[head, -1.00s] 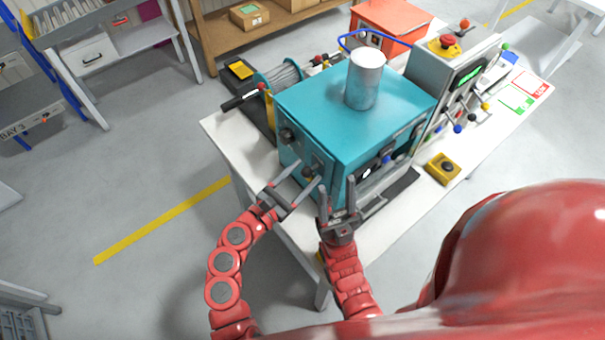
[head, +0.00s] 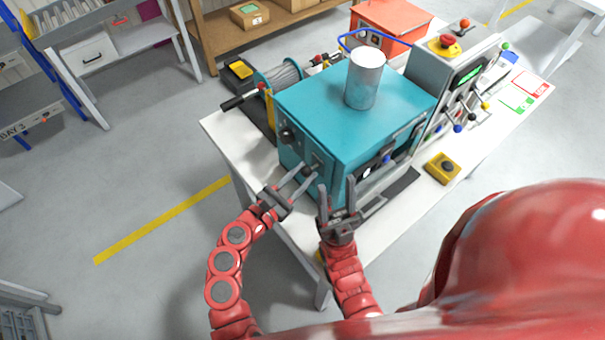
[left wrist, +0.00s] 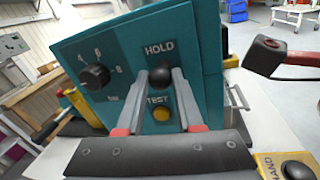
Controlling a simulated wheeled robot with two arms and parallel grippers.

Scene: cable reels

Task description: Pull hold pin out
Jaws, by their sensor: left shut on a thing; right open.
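The teal box (head: 350,115) stands on a white table. In the left wrist view, its panel (left wrist: 120,60) carries the label HOLD above a round black knob, the hold pin (left wrist: 160,76). My left gripper (head: 309,170) is at this panel. In the left wrist view, its fingers (left wrist: 161,74) are closed on the two sides of the pin's knob. The pin's shaft is hidden behind the knob. My right gripper (head: 336,185) is open and empty, pointing up at the box's front corner, to the right of the left gripper.
Below the pin is a yellow TEST button (left wrist: 161,114); left of it is a black rotary dial (left wrist: 95,77). A black-handled lever (head: 240,101) sticks out at the box's far left. A metal cylinder (head: 365,80) stands on top. A yellow button box (head: 443,168) is at the right.

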